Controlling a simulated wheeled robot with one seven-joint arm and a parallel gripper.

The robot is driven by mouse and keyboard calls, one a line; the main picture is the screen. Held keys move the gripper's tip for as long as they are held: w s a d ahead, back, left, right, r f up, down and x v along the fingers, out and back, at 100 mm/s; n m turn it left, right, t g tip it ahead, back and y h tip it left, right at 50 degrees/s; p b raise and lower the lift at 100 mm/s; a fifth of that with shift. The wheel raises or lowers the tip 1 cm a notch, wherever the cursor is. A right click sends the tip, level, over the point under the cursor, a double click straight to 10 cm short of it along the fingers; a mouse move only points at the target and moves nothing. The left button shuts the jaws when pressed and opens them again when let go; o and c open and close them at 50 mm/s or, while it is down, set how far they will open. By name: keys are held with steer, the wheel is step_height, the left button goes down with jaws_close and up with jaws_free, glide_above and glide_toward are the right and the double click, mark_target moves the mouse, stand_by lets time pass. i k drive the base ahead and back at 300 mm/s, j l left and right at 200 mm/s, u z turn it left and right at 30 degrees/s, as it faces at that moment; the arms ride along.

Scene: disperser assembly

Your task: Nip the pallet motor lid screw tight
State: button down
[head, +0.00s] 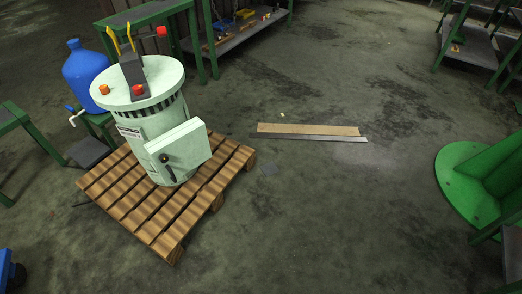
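A pale green motor (150,125) stands upright on a slatted wooden pallet (160,222) at the left. Its round lid (118,99) is on top, with a dark grey block (132,72) and yellow handles (113,42) rising from it. An orange knob-like screw (104,89) sits at the lid's left, and a red-orange one (138,91) at its front. Another red knob (162,32) shows behind, near the bench; I cannot tell what it is fixed to. How tight any screw is cannot be seen. My gripper is not in view.
A box with a dark knob (180,145) juts from the motor's front. A blue jug (85,68) stands behind left. Green benches line the back and left. Flat strips (308,131) lie on the floor. A green round-based stand (470,185) is at right. The middle floor is mostly clear.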

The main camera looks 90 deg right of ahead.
mark_target(163, 158)
steer(key=z, duration=2.15)
steer(key=j+z, duration=0.35)
steer(key=i+j+z, duration=0.1)
steer(key=j+z, duration=0.45)
steer(key=j, duration=0.4)
steer(key=u, duration=0.4)
steer(key=l+u, duration=0.1)
steer(key=u, duration=0.7)
steer(key=l+u, duration=0.1)
steer(key=u, duration=0.3)
steer(key=k, duration=0.05)
